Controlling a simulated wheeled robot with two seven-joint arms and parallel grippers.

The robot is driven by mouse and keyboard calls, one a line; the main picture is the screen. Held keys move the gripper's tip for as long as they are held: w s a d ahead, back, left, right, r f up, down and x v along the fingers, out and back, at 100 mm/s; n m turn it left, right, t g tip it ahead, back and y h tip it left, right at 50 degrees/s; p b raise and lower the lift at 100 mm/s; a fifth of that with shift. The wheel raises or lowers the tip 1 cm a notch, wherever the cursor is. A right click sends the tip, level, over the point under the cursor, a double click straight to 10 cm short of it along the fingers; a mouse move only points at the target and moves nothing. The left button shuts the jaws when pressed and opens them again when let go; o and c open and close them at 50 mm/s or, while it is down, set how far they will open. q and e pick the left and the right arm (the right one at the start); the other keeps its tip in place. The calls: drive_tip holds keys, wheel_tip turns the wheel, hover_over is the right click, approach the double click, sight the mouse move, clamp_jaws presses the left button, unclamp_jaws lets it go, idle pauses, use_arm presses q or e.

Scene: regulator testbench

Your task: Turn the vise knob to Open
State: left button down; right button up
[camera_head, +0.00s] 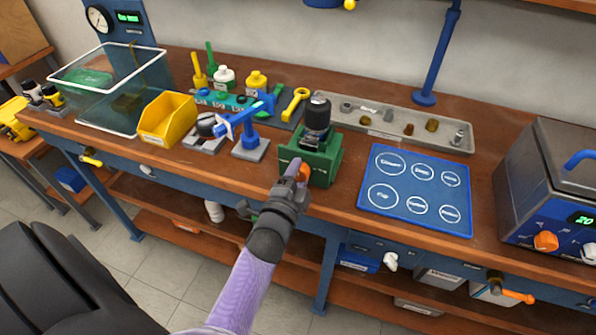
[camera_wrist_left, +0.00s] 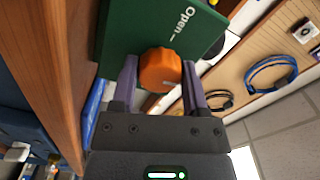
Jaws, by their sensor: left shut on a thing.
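The green vise (camera_head: 316,160) stands at the front edge of the workbench and holds a black-topped cylindrical regulator (camera_head: 317,115) upright. Its orange knob (camera_head: 304,172) is on the front face. In the left wrist view the knob (camera_wrist_left: 160,70) sits between my gripper's two fingers, below the white word "Open" on the green vise body (camera_wrist_left: 165,25). My left gripper (camera_head: 298,174) is shut on the knob, reaching it from the front. A light mark shows on the knob's lower part. My right gripper is not in view.
A blue mat (camera_head: 403,228) with labelled circles lies right of the vise. A grey parts tray (camera_head: 388,128) is behind. A blue stand (camera_head: 250,147) and a yellow bin (camera_head: 167,118) are left. A grey machine (camera_head: 545,180) stands far right.

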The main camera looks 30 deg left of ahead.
use_arm(q)
drive_tip(key=n+p, duration=0.1)
drive_tip(key=n, duration=0.3)
drive_tip(key=shift+n, duration=0.3)
drive_tip(key=n+p, duration=0.1)
drive_tip(key=n, duration=0.2)
drive_tip(key=shift+n+p, duration=0.3)
drive_tip(key=n+p, duration=0.1)
drive_tip(key=n, duration=0.3)
drive_tip(key=shift+f+n+p, duration=0.1)
drive_tip(key=shift+n+p, duration=0.2)
drive_tip(key=shift+n, duration=1.8)
drive_tip(key=shift+c, duration=0.5)
unclamp_jaws()
drive_tip(key=shift+s, duration=0.1)
